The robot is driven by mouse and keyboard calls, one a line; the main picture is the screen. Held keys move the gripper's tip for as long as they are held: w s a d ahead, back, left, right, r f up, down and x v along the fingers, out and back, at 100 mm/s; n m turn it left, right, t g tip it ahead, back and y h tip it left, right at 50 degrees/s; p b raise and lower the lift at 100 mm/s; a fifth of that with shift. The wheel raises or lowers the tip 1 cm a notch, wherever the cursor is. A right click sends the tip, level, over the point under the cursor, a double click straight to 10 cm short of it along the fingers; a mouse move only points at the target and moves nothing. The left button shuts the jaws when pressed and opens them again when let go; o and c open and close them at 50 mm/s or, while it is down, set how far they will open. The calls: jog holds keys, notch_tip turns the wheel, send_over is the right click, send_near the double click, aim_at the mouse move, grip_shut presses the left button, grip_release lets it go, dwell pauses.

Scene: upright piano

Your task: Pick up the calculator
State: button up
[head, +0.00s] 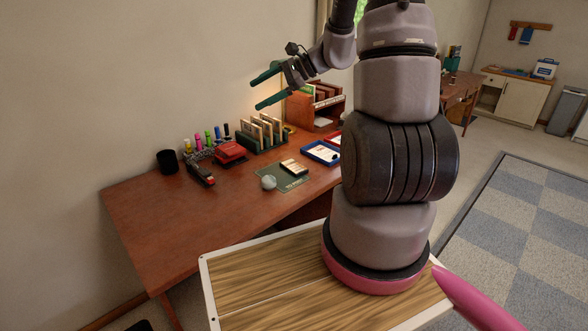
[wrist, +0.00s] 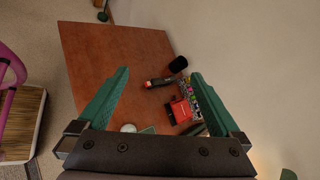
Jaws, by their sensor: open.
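I cannot pick out the calculator with certainty. A small pale, dark-edged block (head: 293,167) lies on a dark green mat (head: 296,184) on the brown desk (head: 150,215); its details are too small to read. A red item (head: 229,151) stands farther back on the desk, and it also shows in the wrist view (wrist: 181,110). My gripper (head: 257,94) is open and empty, raised well above the desk toward its back. In the wrist view its two green fingers (wrist: 160,73) are spread wide, with the desk below them.
A pale round object (head: 268,182) sits on the mat's left edge. A black cup (head: 167,161), a red-and-black item (head: 200,174), several markers (head: 208,137), a green rack (head: 262,133) and a blue tray (head: 321,153) stand around. The desk's left part is clear.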

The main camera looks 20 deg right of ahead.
jog(key=w+d+f+m+t, duration=0.3)
jog(key=w+d+f+m, duration=0.2)
jog(key=f, duration=0.3)
jog(key=m+t+h, duration=0.5)
jog(key=m+h, duration=0.2)
jog(key=m, duration=0.5)
send_near(297, 168)
jog(key=x, duration=0.2)
jog(key=shift+w+a+f, duration=0.15)
jog(key=shift+f, duration=0.05)
jog(key=x, duration=0.5)
jog(key=shift+w+f, duration=0.15)
jog(key=shift+w, duration=0.3)
jog(key=c, duration=1.2)
jog(key=shift+o, duration=0.2)
